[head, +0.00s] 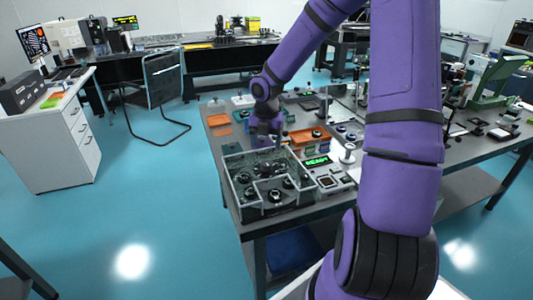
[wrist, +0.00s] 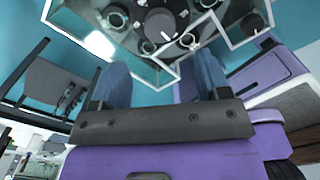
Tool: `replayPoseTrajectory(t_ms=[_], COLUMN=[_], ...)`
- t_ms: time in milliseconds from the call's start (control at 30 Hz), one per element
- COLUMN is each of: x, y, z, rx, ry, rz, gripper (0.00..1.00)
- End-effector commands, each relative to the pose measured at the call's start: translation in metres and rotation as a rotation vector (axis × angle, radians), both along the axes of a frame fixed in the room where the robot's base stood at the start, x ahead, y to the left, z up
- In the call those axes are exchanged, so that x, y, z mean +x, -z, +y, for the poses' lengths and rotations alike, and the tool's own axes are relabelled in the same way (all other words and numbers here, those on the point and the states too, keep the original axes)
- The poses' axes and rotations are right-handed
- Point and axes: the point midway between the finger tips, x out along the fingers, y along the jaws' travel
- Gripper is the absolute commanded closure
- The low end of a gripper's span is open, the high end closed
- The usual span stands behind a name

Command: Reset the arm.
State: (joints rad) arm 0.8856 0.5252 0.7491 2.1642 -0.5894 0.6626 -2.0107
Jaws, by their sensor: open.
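My purple arm rises at the right of the head view, bends beyond the top edge and comes down over the optical table (head: 325,205). My gripper (head: 266,146) points down above the back part of a clear-walled box (head: 236,190). In the wrist view my gripper (wrist: 160,72) shows two blue-grey fingers set apart, with nothing held between them. Round dark parts in the box show beyond the fingertips in the wrist view (wrist: 158,25). The exact height of the fingertips above the box is hard to tell.
An orange bin (head: 308,140), a panel with a lit green display (head: 318,161) and a white spool-like post (head: 347,154) stand right of the box. An orange mat (head: 219,120) lies behind. A white cabinet (head: 62,143) and a chair (head: 163,80) stand left, across open blue floor.

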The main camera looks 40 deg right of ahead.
Motion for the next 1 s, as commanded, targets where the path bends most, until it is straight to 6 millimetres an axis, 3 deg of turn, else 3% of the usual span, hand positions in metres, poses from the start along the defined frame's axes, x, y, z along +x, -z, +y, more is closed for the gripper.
replayPoseTrajectory(t_ms=[200, 833, 1000], x=[0.0, -0.001, -0.011], y=[-0.016, -0.02, -0.04], z=[0.0, 0.001, 0.011], rx=[0.0, -0.006, -0.062], ry=[0.0, 0.012, 0.136], rz=[0.0, 0.001, -0.001], gripper=[0.31, 0.31, 0.31])
